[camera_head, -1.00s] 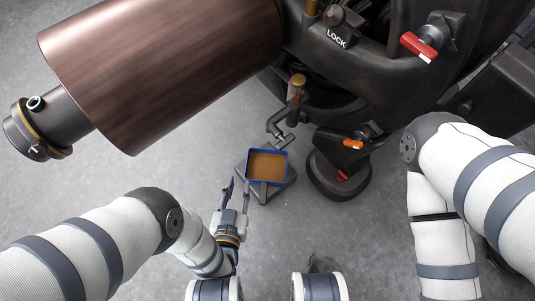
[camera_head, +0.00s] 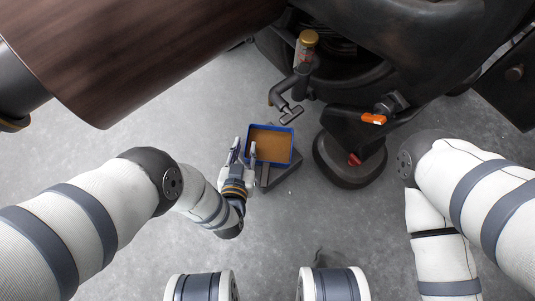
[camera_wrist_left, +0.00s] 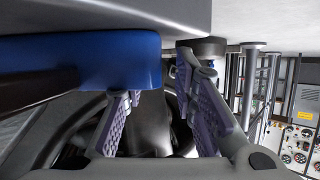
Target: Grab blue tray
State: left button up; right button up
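The blue tray (camera_head: 291,147) has a blue rim and a flat brown inside, and sits on a grey stand (camera_head: 282,175) in the middle of the head view. My left gripper (camera_head: 244,142) is at the tray's left edge, with its fingers apart. One finger overlaps the edge in this view and the other is outside it. In the left wrist view the tray's blue side (camera_wrist_left: 105,55) is close, and the purple-padded fingers (camera_wrist_left: 165,100) are spread near its end. I cannot tell whether they touch it. My right arm shows at the right; its gripper is out of view.
A dark machine (camera_head: 420,40) with a black round foot (camera_head: 350,160) stands behind and right of the tray. A bent metal spout (camera_head: 285,95) hangs just above the tray's far side. A large brown roller (camera_head: 120,50) fills the upper left.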

pick_arm(q)
grip_shut()
jog(key=shift+r, duration=0.1)
